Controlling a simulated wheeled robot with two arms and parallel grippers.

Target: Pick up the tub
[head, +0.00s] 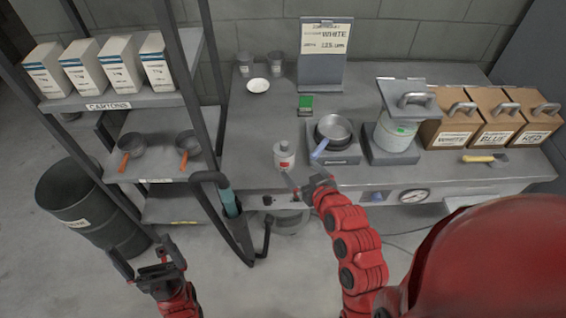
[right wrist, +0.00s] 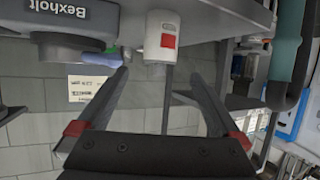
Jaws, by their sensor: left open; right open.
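A small white container (head: 284,156) with a red label stands at the bench's front edge. My right gripper (head: 307,185) is open and empty in front of it. In the right wrist view, the white container (right wrist: 161,36) shows beyond the gap between the fingers, apart from them. My left gripper (head: 143,250) is open and empty, low at the left.
A pan (head: 334,130) with a blue handle sits on a scale (head: 339,156) beside the white container. Handled boxes (head: 446,132) and a yellow-handled tool (head: 484,158) are at the right. A shelf rack (head: 115,100) and a dark bin (head: 88,210) stand at the left.

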